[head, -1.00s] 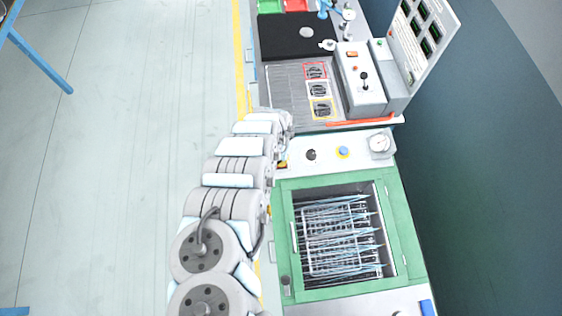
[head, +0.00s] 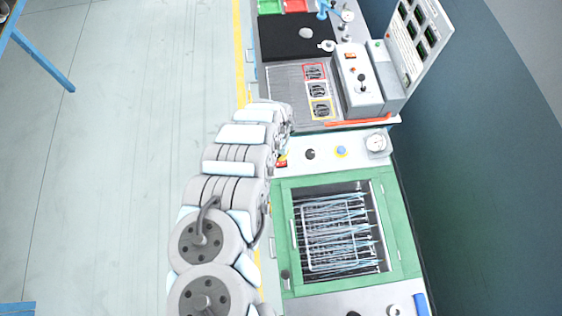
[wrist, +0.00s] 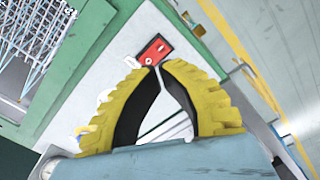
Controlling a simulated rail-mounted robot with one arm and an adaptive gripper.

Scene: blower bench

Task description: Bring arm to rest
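My arm runs up the middle of the head view along the bench's left edge, and its links hide my gripper there. In the wrist view my gripper (wrist: 157,67) has two yellow ribbed fingers with dark inner pads. Their tips come together, and nothing is held between them. Only a gap with the pale bench top behind it shows lower between the pads. Beyond the tips is a small red block with light and dark marks (wrist: 153,51) on the bench's white panel; a red piece also shows beside my arm in the head view (head: 282,161).
A green-framed opening (head: 407,250) with a wire rack and thin blue rods lies right of my arm. A gauge (head: 376,143), a blue knob (head: 341,151) and a grey control box (head: 360,88) stand beyond. A black mat (head: 285,42) lies farther off.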

